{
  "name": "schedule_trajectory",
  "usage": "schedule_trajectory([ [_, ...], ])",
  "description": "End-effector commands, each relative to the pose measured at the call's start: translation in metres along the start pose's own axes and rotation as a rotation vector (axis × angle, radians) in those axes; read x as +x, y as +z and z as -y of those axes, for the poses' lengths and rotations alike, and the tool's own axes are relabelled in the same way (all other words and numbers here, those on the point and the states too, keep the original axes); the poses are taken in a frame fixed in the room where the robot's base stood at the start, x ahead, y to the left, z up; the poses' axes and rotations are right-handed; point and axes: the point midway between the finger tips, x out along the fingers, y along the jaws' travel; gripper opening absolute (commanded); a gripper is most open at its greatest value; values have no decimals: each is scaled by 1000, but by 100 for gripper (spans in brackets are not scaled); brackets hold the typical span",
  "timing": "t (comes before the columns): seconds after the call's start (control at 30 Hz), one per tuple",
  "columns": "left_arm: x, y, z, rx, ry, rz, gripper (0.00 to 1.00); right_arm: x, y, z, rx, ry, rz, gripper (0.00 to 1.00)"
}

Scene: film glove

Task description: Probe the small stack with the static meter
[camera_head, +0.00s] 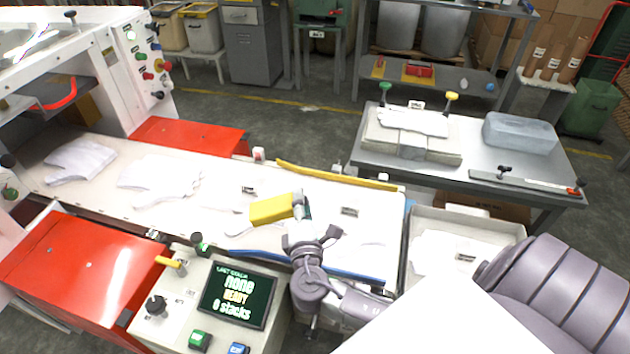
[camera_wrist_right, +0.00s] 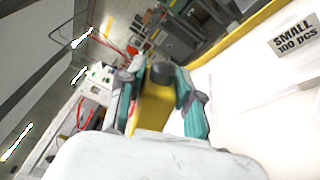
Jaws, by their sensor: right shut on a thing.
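The yellow static meter (camera_head: 272,209) is in my right gripper (camera_head: 299,206), above the white worktable. In the right wrist view the yellow meter (camera_wrist_right: 152,108) shows between the teal fingers of my right gripper (camera_wrist_right: 158,88). White glove stacks lie on the table to the left, one near the middle (camera_head: 160,178) and one farther left (camera_head: 80,160). A label reading "SMALL 100 PCS" (camera_wrist_right: 293,40) shows in the right wrist view. White film by the meter is faint, and I cannot tell whether the meter touches it. My left gripper is not in view.
A control panel screen (camera_head: 238,295) reads "none", "READY" and "0 stacks". A yellow rail (camera_head: 335,176) edges the white table (camera_head: 220,180). A grey bin (camera_head: 510,231) with white film stands right. A metal table (camera_head: 475,150) behind holds a stack and a translucent block.

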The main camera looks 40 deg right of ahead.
Motion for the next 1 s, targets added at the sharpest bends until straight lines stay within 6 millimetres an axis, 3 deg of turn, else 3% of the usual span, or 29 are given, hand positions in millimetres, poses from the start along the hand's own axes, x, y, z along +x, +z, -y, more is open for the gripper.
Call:
schedule_trajectory([
  [0.2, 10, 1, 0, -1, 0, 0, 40, 49, 16, 11, 381, -18, 202, 0],
  [0.37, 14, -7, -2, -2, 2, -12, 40, 71, 29, 14, 525, -13, 324, 0],
  [0.67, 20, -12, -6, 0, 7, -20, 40, 77, 32, 22, 566, -12, 368, 0],
  [1.0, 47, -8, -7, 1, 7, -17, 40, 77, 21, 54, 564, -10, 366, 0],
])
